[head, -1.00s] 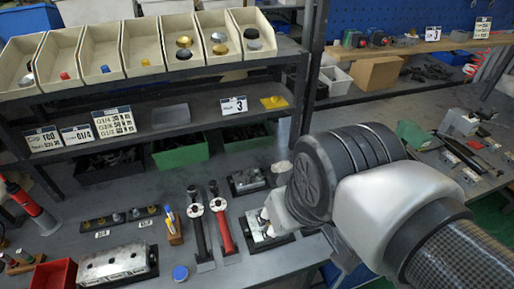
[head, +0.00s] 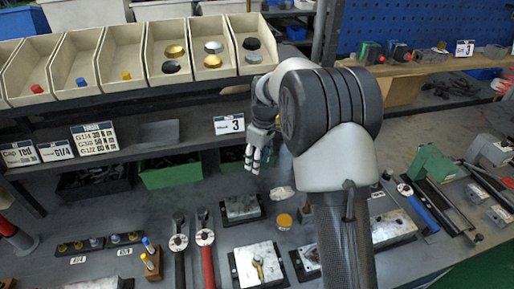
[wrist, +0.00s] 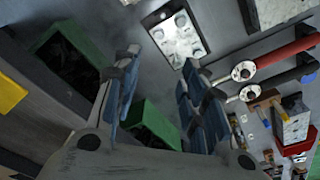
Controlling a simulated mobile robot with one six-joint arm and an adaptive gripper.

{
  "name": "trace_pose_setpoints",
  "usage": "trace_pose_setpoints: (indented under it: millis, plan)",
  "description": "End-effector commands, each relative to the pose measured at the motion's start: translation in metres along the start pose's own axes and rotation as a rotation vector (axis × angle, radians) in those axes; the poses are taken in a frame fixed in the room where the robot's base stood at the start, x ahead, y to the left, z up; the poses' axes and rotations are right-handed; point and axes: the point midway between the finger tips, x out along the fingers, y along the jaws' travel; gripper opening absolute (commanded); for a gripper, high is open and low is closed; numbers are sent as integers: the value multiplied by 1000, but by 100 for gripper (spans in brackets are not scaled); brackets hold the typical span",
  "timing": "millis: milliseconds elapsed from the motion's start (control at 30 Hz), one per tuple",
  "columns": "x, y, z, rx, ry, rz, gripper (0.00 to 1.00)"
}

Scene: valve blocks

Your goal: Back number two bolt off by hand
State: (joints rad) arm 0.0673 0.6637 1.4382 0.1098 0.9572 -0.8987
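My gripper (head: 256,158) hangs in front of the shelf, above the bench, fingers pointing down. In the wrist view its fingers (wrist: 158,95) stand apart with nothing between them, so it is open. A metal valve block (head: 242,263) on a black base lies at the front, with a brass bolt-like part (head: 258,266) standing on it. A smaller block (head: 241,207) lies behind it; a block with several round ports shows in the wrist view (wrist: 178,36). Another block (head: 308,257) is partly behind my arm. I cannot tell which bolt is number two.
Two wrenches, black (head: 179,243) and red (head: 206,243), lie left of the blocks. A strip of fittings (head: 95,243) is farther left. A brass disc (head: 284,221) lies on the bench.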

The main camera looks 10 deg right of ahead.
Motion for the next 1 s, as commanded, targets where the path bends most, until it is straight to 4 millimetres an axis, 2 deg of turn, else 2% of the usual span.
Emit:
trace_pose_setpoints:
  millis: [267, 800, 1000]
  plan:
    - [28, 3, -2, -15, -3, -6, 39]
    - [135, 2, -1, -14, -5, -7, 39]
    - [166, 2, -1, -14, -4, -6, 39]
